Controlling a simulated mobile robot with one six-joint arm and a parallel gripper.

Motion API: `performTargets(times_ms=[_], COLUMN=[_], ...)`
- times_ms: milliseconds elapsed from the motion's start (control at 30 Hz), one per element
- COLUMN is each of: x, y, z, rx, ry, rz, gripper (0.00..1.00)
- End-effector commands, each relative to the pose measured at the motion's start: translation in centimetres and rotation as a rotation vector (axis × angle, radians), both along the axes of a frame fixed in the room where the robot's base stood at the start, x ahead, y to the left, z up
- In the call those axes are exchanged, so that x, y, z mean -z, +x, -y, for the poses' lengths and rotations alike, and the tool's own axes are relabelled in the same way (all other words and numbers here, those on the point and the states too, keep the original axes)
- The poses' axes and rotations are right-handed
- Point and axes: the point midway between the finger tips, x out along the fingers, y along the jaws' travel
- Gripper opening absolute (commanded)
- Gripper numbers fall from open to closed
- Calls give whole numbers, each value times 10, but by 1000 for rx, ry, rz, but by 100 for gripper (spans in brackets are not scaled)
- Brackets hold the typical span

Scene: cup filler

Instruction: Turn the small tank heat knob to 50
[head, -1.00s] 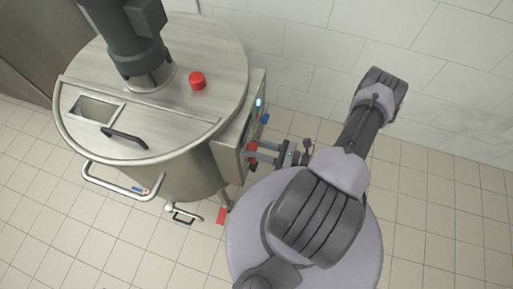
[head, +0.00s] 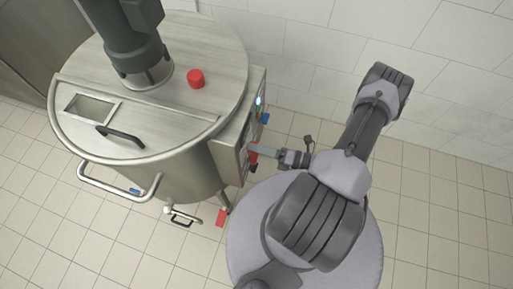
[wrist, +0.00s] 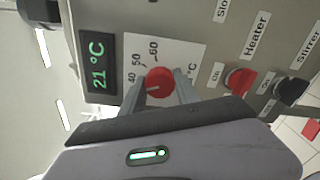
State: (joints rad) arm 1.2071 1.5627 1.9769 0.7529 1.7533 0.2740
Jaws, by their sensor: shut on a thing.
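The heat knob (wrist: 160,82) is red and round, on a white dial plate (wrist: 187,52) marked 40, 50 and 60. Its white pointer line faces left, a little below the 40 mark. My gripper (wrist: 164,84) has one finger on each side of the knob and is shut on it in the wrist view. In the head view my gripper (head: 250,149) reaches the control panel (head: 232,143) on the right side of the small tank (head: 165,125). The knob cannot be made out clearly there.
A display (wrist: 99,67) left of the dial reads 21 °C. A red heater switch (wrist: 239,80) and a black stirrer switch (wrist: 291,90) sit close to the right of the knob. A red button (head: 196,79) stands on the tank lid. The tiled floor at the right is clear.

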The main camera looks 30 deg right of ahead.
Motion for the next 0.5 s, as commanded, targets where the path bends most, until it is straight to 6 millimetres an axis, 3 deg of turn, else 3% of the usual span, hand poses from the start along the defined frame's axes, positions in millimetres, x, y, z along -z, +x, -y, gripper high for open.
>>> performTargets(times_ms=[500], x=[1], y=[0], z=[0], rx=[0], ry=[379], rz=[-296], gripper=[0])
